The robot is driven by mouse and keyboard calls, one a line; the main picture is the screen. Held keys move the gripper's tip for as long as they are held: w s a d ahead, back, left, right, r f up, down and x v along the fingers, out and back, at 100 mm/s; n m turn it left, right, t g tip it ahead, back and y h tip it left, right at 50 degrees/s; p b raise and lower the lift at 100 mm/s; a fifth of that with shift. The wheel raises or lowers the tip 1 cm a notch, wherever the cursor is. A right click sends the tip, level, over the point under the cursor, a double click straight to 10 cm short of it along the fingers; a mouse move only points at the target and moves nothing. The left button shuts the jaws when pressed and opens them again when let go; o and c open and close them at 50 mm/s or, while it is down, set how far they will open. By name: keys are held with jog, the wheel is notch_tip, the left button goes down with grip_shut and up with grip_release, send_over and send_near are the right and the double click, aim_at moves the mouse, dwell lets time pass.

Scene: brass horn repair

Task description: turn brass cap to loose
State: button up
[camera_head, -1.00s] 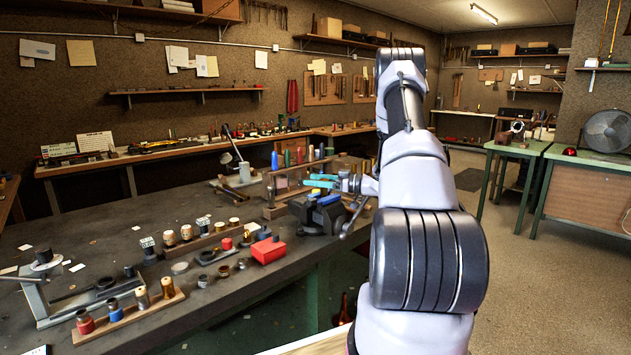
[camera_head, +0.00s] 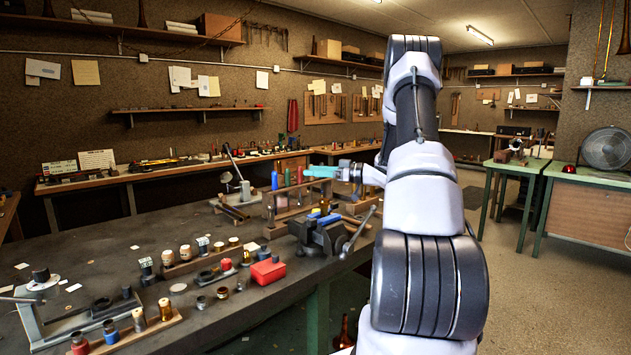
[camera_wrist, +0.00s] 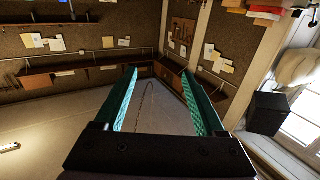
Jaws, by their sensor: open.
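My gripper (camera_head: 322,171) has teal fingers and hangs in the air above the bench vise, clear of it. In the wrist view my gripper (camera_wrist: 159,72) shows its two fingers spread apart with nothing between them. The vise (camera_head: 325,236), dark with blue jaw covers, stands at the bench's right edge. A small brass-coloured piece (camera_head: 324,206) shows upright just behind the blue jaws. I cannot tell whether it is the brass cap or whether the vise holds it. No cap shows in the wrist view, which looks toward walls and shelves.
A rack with coloured handles (camera_head: 287,185) stands close behind the vise, near my gripper. A red box (camera_head: 268,272), wooden blocks with small fittings (camera_head: 140,325) and a metal fixture (camera_head: 45,300) sit on the dark bench (camera_head: 90,260). Air above the bench is open.

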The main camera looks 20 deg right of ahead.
jog(key=m+t+h, duration=0.5)
jog(key=t, duration=0.1)
send_over(327, 201)
jog(key=a, duration=0.1)
notch_tip(327, 201, down, 5)
jog(key=s+f+m+h, duration=0.1)
jog(key=s+h, duration=0.1)
jog(key=s+d+f+m+h, duration=0.1)
jog(key=s+f+h, duration=0.1)
jog(key=s+f+m+h, duration=0.1)
jog(key=s+m+h, duration=0.1)
jog(key=h, duration=0.1)
jog(key=shift+d+f, duration=0.15)
jog(key=shift+f, duration=0.25)
jog(key=w, duration=1)
jog(key=shift+w+a, duration=0.35)
jog(key=shift+a, duration=0.05)
grip_shut()
